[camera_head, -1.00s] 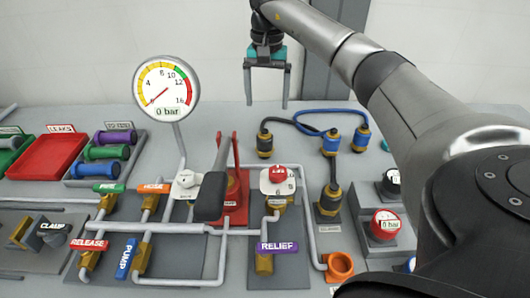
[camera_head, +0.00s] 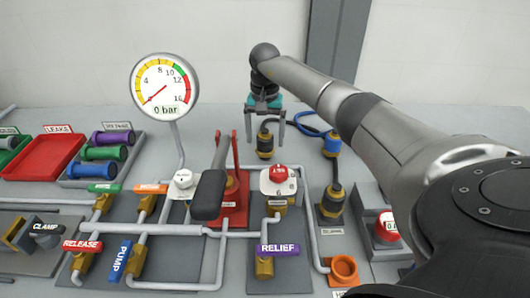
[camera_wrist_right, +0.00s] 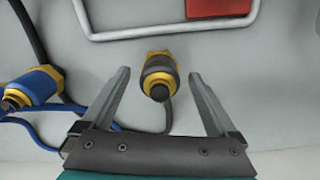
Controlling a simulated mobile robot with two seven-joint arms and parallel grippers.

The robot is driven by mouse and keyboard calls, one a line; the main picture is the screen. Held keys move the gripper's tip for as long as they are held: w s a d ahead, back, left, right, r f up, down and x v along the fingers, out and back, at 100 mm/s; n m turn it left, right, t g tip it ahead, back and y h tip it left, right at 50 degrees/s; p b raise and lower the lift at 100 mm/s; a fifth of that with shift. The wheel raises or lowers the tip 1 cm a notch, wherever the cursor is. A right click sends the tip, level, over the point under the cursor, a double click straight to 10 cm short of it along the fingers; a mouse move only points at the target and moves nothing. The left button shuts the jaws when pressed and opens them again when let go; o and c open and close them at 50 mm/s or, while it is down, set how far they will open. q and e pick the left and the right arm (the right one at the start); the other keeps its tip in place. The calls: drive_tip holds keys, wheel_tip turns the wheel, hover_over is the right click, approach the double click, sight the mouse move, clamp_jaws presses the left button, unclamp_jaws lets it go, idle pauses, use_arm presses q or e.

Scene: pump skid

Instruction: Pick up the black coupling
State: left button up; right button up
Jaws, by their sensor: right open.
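The black coupling (camera_head: 265,145) has a dark band and brass parts. It stands at the back of the bench, with a black hose running from it. In the right wrist view the black coupling (camera_wrist_right: 158,78) lies between the fingertips, with a gap on each side. My right gripper (camera_head: 264,139) is open and points down at it; the right wrist view also shows the open right gripper (camera_wrist_right: 159,73). I cannot tell how far down the fingers reach beside the coupling. My left gripper is not in view.
A blue coupling (camera_head: 332,145) with a blue hose (camera_head: 307,125) is close to the right; it also shows in the wrist view (camera_wrist_right: 36,87). A red lever frame (camera_head: 236,170) and the pressure gauge (camera_head: 165,85) stand to the left. Relief piping is in front.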

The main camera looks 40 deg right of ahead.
wheel_tip(320, 180, down, 2)
drive_tip(key=shift+f, duration=0.1)
clamp_jaws()
idle(0.8)
